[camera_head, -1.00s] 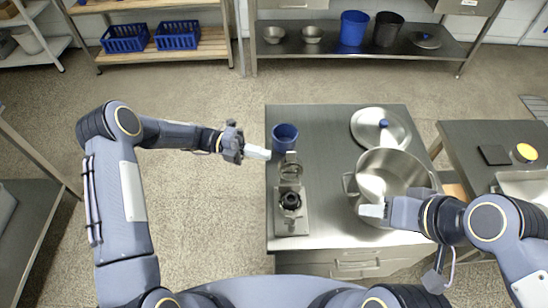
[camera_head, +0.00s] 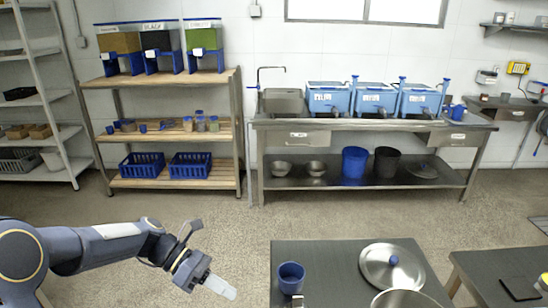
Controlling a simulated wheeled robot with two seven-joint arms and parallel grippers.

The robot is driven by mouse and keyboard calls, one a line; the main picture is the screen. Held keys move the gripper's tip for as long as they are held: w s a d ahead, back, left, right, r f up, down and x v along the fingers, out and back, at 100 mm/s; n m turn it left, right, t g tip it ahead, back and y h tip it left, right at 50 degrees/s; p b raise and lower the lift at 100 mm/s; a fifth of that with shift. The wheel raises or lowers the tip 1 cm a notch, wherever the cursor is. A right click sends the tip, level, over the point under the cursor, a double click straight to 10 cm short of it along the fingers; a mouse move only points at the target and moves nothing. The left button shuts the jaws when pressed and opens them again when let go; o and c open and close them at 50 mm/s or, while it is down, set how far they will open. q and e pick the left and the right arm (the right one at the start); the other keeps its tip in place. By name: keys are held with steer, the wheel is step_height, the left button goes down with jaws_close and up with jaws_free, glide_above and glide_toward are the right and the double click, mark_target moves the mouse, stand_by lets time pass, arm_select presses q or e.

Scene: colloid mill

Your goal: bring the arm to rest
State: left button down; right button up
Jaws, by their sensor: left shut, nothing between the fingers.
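My left arm reaches in from the left, low in the head view. Its gripper (camera_head: 220,285) is shut and empty, over the floor to the left of the steel table (camera_head: 330,262). It is apart from the table and from the blue cup (camera_head: 291,277) on the table's left side. My right arm and gripper are outside the view.
A steel lid with a blue knob (camera_head: 393,261) lies on the table, with the rim of a steel pot (camera_head: 403,299) in front of it. A dark side table (camera_head: 505,277) stands at right. Wooden shelves (camera_head: 160,130) and a sink bench (camera_head: 364,125) line the back wall. Open floor lies between.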

arm_select(q)
steer(key=s+a+r+m+t+y, duration=0.1)
steer(key=s+a+m+t+y, duration=0.3)
steer(key=s+m, duration=0.6)
steer(key=s+a+r+m+t+y, duration=0.2)
steer(key=s+a+m+t+y, duration=0.2)
steer(key=s+m, duration=0.6)
steer(key=shift+a+r+t, duration=0.2)
steer(key=shift+a+t, duration=0.5)
steer(key=shift+a, duration=0.15)
